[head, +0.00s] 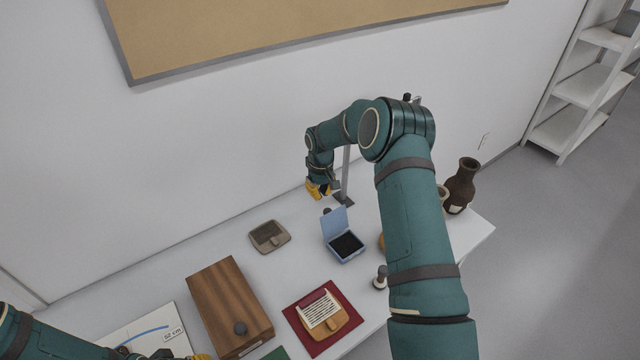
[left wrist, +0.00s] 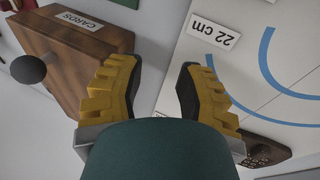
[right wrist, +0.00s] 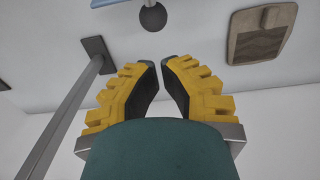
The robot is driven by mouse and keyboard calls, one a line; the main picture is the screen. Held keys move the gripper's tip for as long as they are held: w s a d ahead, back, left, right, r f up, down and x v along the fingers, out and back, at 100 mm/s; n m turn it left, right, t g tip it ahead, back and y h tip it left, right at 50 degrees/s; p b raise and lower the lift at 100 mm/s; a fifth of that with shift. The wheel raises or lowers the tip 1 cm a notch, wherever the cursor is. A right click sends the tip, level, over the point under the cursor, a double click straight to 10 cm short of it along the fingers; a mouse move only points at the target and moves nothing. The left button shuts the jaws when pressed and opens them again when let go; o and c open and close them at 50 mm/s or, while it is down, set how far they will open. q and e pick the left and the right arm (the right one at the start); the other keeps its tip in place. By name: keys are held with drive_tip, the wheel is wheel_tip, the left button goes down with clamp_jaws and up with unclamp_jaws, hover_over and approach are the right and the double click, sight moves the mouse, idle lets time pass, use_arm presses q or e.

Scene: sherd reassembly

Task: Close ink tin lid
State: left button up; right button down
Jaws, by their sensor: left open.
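The ink tin (head: 345,247) is a small blue box with a dark pad inside, on the table in the head view. Its blue lid (head: 335,222) stands raised at the back, with a dark round knob (head: 327,211) near its top edge. My right gripper (head: 320,191) hangs behind the lid, apart from it. In the right wrist view its fingertips (right wrist: 160,62) are close together with a narrow gap and nothing between them; the knob (right wrist: 153,17) lies beyond the tips. My left gripper (left wrist: 161,68) is open and empty, over the near left of the table.
A metal post on a base (head: 344,198) stands beside my right gripper. A flat brown-grey case (head: 269,235) lies left of the tin. A wooden box (head: 225,295), a red mat (head: 296,318), a small stamp-like object (head: 380,277) and a brown vase (head: 460,185) surround it.

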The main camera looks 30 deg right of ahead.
sight(328, 209)
use_arm(q)
drive_tip(key=shift+s+f, duration=0.1)
use_arm(e)
wheel_tip(328, 209, down, 4)
drive_tip(key=shift+r, duration=0.15)
drive_tip(key=shift+s+d+r, duration=0.1)
drive_tip(key=shift+s+r, duration=0.15)
drive_tip(key=shift+s, duration=0.7)
drive_tip(key=shift+s+d+r, duration=0.1)
drive_tip(key=shift+s+r, duration=0.15)
drive_tip(key=shift+s, duration=0.65)
